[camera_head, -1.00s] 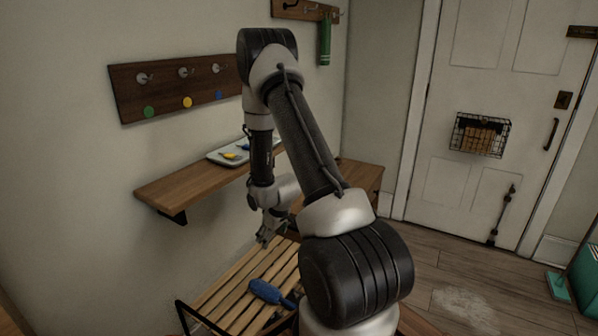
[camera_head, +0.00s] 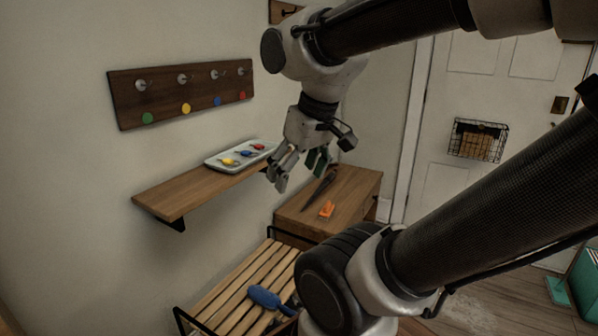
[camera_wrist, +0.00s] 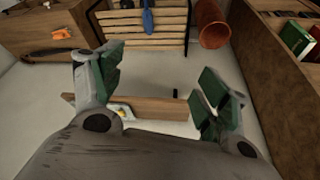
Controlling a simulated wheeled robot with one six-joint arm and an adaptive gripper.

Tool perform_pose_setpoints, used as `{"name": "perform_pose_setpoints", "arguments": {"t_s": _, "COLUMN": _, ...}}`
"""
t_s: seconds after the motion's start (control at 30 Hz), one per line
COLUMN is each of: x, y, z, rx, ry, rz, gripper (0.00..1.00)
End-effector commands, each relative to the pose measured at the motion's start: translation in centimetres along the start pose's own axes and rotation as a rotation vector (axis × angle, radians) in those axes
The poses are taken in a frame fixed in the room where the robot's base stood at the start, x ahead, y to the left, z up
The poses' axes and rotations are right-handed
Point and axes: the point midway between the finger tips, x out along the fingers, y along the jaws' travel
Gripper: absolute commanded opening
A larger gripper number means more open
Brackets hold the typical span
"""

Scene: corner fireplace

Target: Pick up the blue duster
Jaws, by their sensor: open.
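The blue duster (camera_head: 266,298) lies on the slatted wooden bench (camera_head: 232,301) at the bottom of the head view. Part of it is hidden behind my arm. In the wrist view the duster (camera_wrist: 148,19) shows at the top, on the bench slats. My gripper (camera_head: 306,180) hangs in the air, above and beyond the duster, near the end of the wall shelf. In the wrist view my gripper (camera_wrist: 160,92) has its green-padded fingers spread wide apart with nothing between them. The gripper is well apart from the duster.
A wall shelf (camera_head: 185,192) holds a white tray (camera_head: 212,161) with small coloured items. A wooden cabinet (camera_head: 350,190) bears a dark long object and an orange item (camera_head: 326,209). A hook board (camera_head: 135,95) is on the wall. An orange-brown cylinder (camera_wrist: 212,24) stands beside the bench.

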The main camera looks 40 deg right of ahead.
Motion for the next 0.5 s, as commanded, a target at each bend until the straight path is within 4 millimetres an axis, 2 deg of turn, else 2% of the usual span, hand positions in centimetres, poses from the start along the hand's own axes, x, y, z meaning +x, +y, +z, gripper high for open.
{"name": "perform_pose_setpoints", "arguments": {"t_s": 0.13, "x": -0.38, "y": -0.19, "z": 0.74, "rx": 0.003, "ry": 0.000, "rz": -0.006, "gripper": 0.75}}
{"name": "perform_pose_setpoints", "arguments": {"t_s": 0.5, "x": -0.37, "y": -0.16, "z": 0.66, "rx": 0.003, "ry": 0.000, "rz": -0.005, "gripper": 0.78}}
